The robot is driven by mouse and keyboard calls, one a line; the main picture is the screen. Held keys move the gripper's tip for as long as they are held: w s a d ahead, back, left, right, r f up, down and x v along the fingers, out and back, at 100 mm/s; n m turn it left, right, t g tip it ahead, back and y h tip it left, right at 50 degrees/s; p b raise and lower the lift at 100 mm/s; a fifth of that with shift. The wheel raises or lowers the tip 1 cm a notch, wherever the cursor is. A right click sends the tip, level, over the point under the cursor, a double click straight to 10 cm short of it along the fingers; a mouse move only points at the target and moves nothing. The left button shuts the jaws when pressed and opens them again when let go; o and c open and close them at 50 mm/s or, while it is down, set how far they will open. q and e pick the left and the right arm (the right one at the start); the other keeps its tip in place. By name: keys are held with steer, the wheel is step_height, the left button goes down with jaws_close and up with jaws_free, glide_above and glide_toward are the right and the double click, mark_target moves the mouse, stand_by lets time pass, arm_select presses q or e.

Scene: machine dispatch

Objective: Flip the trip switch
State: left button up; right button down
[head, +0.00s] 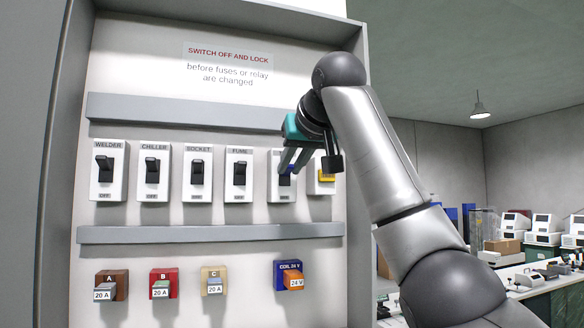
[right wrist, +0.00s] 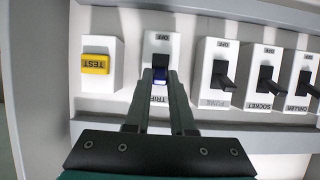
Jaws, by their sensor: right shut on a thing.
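The trip switch (right wrist: 160,45) is a white plate with a dark lever and a blue patch. In the right wrist view it appears upside down, with OFF at the top and TRIP partly covered lower down. In the head view its plate (head: 283,192) is partly hidden by my right gripper (head: 288,166). In the wrist view the right gripper (right wrist: 160,88) has its fingertips on either side of the lever, shut on it. How far the lever is tilted is hard to tell behind the fingers. My left gripper is not in view.
A row of switches, including the fume switch (head: 239,173) and welder switch (head: 108,170), lies left of it. A yellow test button (right wrist: 96,64) is on the other side. Grey rails (head: 210,233) run above and below. Coloured fuse holders (head: 164,284) sit underneath.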

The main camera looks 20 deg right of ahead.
steer(key=shift+r+g, duration=0.2)
steer(key=shift+g, duration=0.2)
stand_by(0.4)
steer(key=c, duration=0.8)
jaws_free()
steer(key=shift+w, duration=0.1)
steer(key=shift+o, duration=0.2)
steer(key=b+v, duration=0.3)
steer(key=v, duration=1.2)
